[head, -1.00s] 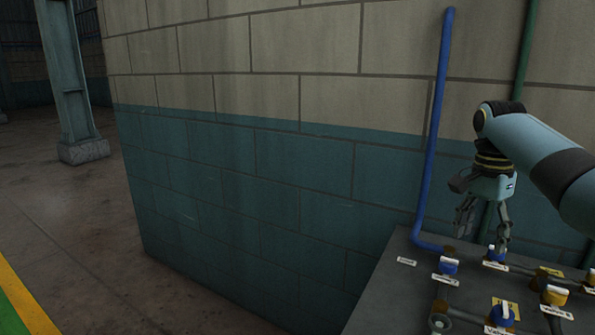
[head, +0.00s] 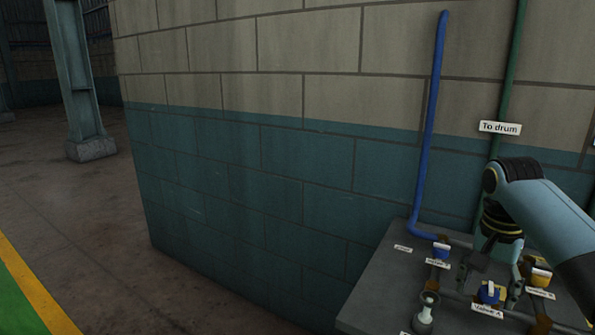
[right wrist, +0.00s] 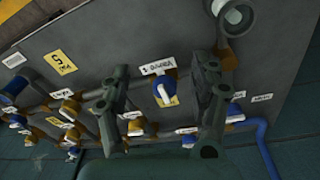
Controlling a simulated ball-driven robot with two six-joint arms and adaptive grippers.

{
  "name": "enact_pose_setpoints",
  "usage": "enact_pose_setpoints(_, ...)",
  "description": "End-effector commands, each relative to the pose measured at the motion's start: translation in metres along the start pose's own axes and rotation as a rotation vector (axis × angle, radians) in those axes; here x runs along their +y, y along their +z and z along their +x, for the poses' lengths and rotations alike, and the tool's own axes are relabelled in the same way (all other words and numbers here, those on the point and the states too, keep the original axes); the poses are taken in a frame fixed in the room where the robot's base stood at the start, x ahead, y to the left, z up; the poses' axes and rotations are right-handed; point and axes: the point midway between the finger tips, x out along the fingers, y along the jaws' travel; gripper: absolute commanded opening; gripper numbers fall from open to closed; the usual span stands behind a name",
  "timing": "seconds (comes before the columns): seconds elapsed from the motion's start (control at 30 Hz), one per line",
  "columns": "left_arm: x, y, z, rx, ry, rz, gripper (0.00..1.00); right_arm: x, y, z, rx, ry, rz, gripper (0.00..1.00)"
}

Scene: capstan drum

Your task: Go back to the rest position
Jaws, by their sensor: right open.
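My right gripper (head: 489,279) hangs over the grey valve table at the lower right of the head view, partly hidden by my own arm. Its two fingers are apart, with nothing seen held between them. In the right wrist view the open right gripper (right wrist: 157,95) has a blue-handled valve (right wrist: 163,86) showing between its fingers. That blue valve (head: 490,291), labelled "Valve A", also shows in the head view. I cannot tell whether the fingers touch it. My left gripper is not in view.
The grey table (head: 375,292) carries pipes and several labelled valves, including another blue valve (head: 441,249) and a yellow-marked valve (head: 541,274). A blue pipe (head: 430,130) and a green pipe (head: 509,75) rise along the block wall. The floor (head: 80,220) at left is clear.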

Motion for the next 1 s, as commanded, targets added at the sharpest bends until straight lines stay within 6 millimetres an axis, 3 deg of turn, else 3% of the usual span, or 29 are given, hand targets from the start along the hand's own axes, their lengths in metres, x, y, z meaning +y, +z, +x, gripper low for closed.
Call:
enact_pose_setpoints(0.17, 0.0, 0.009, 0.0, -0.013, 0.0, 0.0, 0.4, 0.031, 0.049, 0.03, 0.05, -0.023, -0.186, 0.62)
enact_pose_setpoints(0.33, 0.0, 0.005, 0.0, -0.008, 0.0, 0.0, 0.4, 0.08, 0.121, 0.042, 0.124, -0.061, -0.445, 0.62)
enact_pose_setpoints(0.43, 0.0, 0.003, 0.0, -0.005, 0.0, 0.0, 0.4, 0.104, 0.154, 0.036, 0.16, -0.08, -0.564, 0.62)
enact_pose_setpoints(0.6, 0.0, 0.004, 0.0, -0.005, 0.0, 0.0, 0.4, 0.133, 0.194, 0.019, 0.205, -0.102, -0.703, 0.62)
enact_pose_setpoints(1.0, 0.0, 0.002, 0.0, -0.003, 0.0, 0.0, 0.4, 0.18, 0.25, -0.026, 0.28, -0.13, -0.907, 0.62)
